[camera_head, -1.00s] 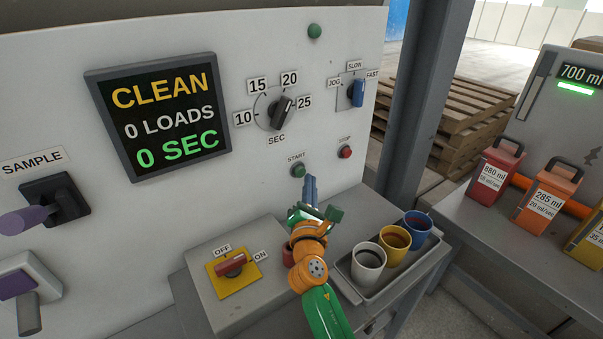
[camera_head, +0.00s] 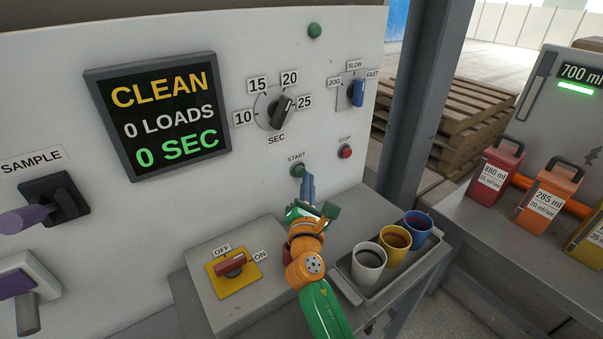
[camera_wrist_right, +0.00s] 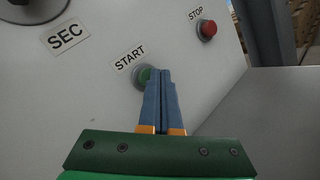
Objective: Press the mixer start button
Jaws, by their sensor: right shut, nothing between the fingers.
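The green START button (camera_head: 297,170) is on the pale panel under its START label. It also shows in the right wrist view (camera_wrist_right: 145,74), partly hidden behind my fingertips. My right gripper (camera_head: 306,178) is shut and empty, its blue fingers together and pointing at the panel. In the head view the fingertips are just below and right of the button; whether they touch it I cannot tell. The display (camera_head: 160,113) reads CLEAN, 0 LOADS, 0 SEC. My left gripper is not in view.
The red STOP button (camera_head: 345,152) is right of START. A seconds dial (camera_head: 280,112) and a blue speed knob (camera_head: 356,93) are above. A red OFF/ON switch (camera_head: 232,264) is on the ledge at lower left. A tray (camera_head: 349,287) with three cups is at right.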

